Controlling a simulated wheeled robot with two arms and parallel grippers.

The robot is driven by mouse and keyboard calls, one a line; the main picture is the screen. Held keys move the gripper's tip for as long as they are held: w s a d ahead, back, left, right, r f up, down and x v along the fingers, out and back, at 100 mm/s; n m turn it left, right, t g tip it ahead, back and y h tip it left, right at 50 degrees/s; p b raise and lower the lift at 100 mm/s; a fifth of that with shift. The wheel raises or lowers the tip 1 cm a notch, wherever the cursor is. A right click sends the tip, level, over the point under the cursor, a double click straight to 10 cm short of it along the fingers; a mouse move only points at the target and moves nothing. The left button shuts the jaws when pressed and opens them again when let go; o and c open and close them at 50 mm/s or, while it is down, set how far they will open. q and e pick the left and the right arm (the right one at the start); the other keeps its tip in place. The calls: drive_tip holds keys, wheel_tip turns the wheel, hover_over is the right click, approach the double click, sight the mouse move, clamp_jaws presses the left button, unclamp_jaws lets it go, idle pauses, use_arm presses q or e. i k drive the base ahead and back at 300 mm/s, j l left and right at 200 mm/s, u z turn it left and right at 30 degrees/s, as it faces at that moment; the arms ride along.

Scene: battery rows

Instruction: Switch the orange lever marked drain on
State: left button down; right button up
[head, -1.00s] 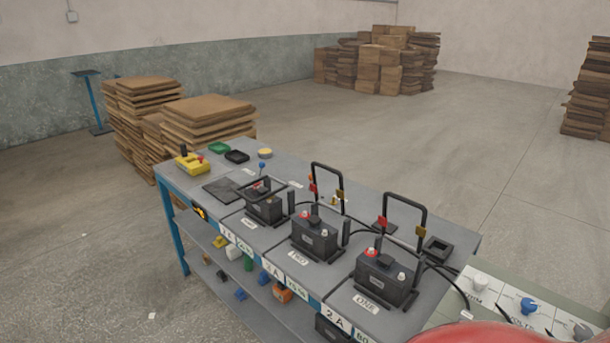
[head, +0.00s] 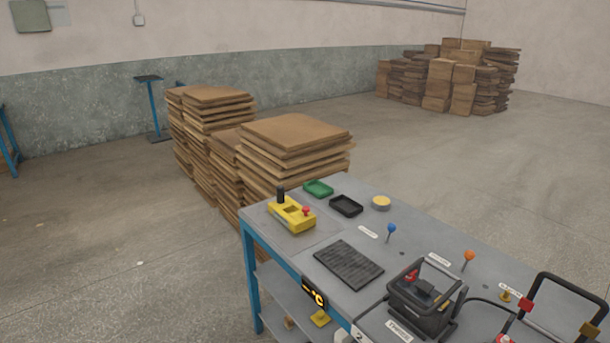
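An orange-knobbed lever (head: 469,256) stands on the blue-framed workbench (head: 350,207), right of the middle of its visible top. Its stick is short and looks about upright. A small white label (head: 440,259) lies beside it, its print too small to read. A blue-knobbed lever (head: 391,228) with its own white label (head: 368,232) stands farther left. I cannot tell from this view whether the orange lever is on or off. Neither of my grippers is in view.
A black battery (head: 420,305) with a raised handle stands in front of the orange lever. Another black handle frame (head: 568,310) rises at right. A yellow control box (head: 291,214), green tray (head: 318,189) and black tray (head: 346,206) sit at left. Cardboard stacks (head: 295,146) stand behind.

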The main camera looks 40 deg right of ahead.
sight(469, 254)
drive_tip(key=i, duration=1.25)
drive_tip(key=i+j+z, duration=0.1)
drive_tip(key=i, duration=1.15)
drive_tip(key=z, duration=4.45)
